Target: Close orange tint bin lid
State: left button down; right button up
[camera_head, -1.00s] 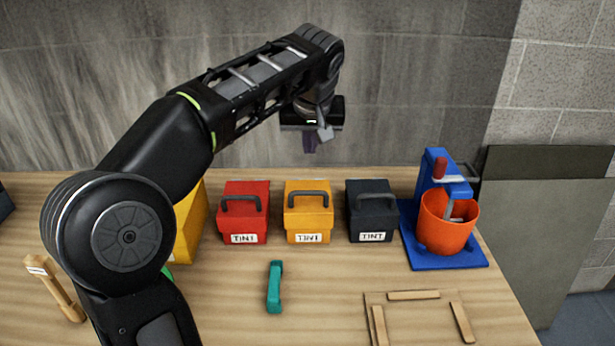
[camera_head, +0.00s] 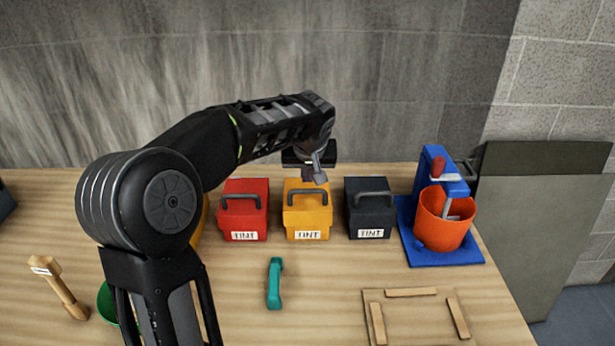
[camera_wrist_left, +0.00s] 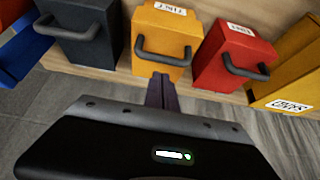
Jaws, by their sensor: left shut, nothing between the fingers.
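The orange tint bin (camera_head: 307,222) stands between the red and black bins, with a dark handle and a white TINT label. Its lid looks flat on top, with no gap visible, though my gripper covers part of its back. My left gripper (camera_head: 318,175) is shut and empty above the back of this bin. In the left wrist view the closed fingers (camera_wrist_left: 160,90) point at the orange bin (camera_wrist_left: 165,28), close to its handle. I cannot tell whether they touch it. My right gripper is out of view.
The red bin (camera_head: 245,220) and black bin (camera_head: 371,217) stand close on either side. A blue stand with an orange bucket (camera_head: 443,225) is at the right. A wall rises behind.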

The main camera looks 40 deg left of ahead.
aim_at(307, 209)
pick_arm(q)
jog(key=shift+s+d+f, duration=0.15)
jog(key=shift+s+f, duration=0.05)
jog(key=shift+f, duration=0.6)
jog(key=b, duration=0.1)
jog(key=f+b, duration=0.2)
jog(key=shift+s+d+f, duration=0.15)
jog(key=shift+s+d, duration=0.1)
jog(key=shift+s, duration=0.1)
jog(key=shift+s+d+b, duration=0.1)
jog(key=shift+b, duration=0.2)
jog(key=shift+s, duration=0.1)
jog(key=shift+f, duration=0.1)
